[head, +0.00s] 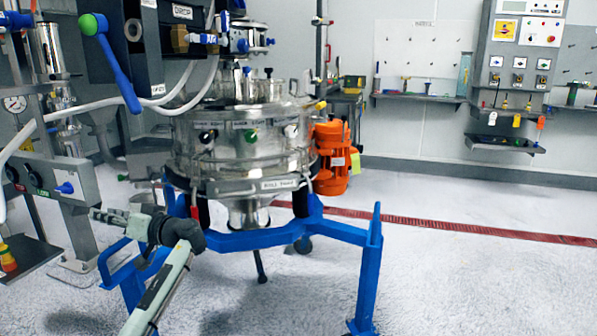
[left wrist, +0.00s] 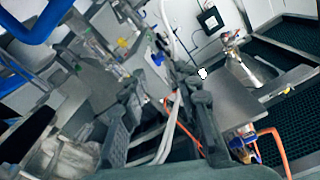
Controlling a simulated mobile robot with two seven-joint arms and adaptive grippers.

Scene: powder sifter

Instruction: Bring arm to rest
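My left arm comes up from the bottom of the head view and bends at a dark joint. Its far end (head: 103,214) points left, in front of the blue frame and beside the left control panel. In the left wrist view the two dark fingers of my left gripper (left wrist: 160,88) stand apart with nothing between their pads; background hoses show through the gap. My right gripper is in neither view.
The steel sifter (head: 240,145) stands on a blue frame (head: 290,238) close to my left arm. An orange motor (head: 332,158) is on its right side. A control panel (head: 62,185) stands at left. The floor (head: 480,285) at right is clear.

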